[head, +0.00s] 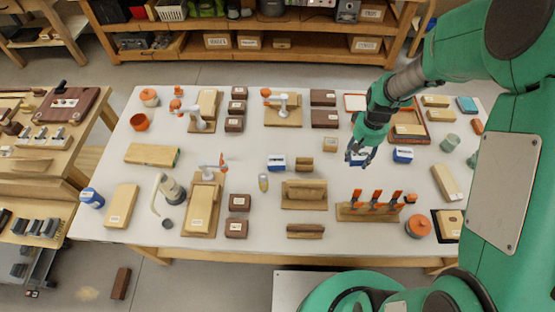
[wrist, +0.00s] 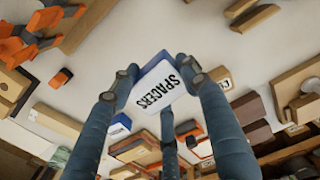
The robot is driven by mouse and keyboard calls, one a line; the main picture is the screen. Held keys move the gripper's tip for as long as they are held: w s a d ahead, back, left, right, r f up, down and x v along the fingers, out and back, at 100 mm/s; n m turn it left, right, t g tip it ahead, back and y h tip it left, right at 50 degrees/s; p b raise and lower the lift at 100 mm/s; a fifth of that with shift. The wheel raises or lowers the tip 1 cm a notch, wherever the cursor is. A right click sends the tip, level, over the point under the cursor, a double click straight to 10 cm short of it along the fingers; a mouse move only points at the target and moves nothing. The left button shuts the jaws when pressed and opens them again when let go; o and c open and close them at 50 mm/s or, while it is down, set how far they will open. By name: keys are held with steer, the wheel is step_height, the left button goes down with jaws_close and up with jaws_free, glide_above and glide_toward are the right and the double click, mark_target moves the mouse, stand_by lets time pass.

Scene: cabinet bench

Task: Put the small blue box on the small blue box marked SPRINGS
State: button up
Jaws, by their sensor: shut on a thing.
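My gripper (head: 361,155) hangs above the right-centre of the white table, its fingers closed around a small blue box (head: 353,158) with a white top. In the wrist view the held box (wrist: 157,88) shows a label reading SPACERS. Two other small blue boxes with white tops stand on the table: one to the right of my gripper (head: 403,155), one to its left (head: 277,163). Their labels are too small to read, so I cannot tell which is marked SPRINGS. A blue box (wrist: 119,126) also shows partly behind a finger in the wrist view.
A wooden rack with orange-handled tools (head: 372,209) stands in front of my gripper. An orange-edged tray (head: 426,139) lies behind the right-hand blue box. A small wooden block (head: 330,144) is to the left. Bare table (head: 345,178) lies between the gripper and the rack.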

steer(key=w+a+r, duration=0.1)
steer(key=w+a, duration=0.1)
steer(key=a, duration=0.5)
steer(key=w+a+r, duration=0.1)
steer(key=w+a, duration=0.1)
steer(key=a, duration=0.5)
steer(key=r+m, duration=0.1)
steer(key=r, duration=0.1)
glide_above(275, 160)
steer(key=shift+f, duration=0.1)
steer(key=shift+f+b, duration=0.5)
steer(key=shift+f, duration=1.95)
steer(key=shift+w+f+b, duration=0.1)
steer(key=shift+f+b, duration=0.45)
steer(key=shift+f, duration=1.95)
steer(key=shift+f, duration=0.15)
steer(key=o, duration=1.2)
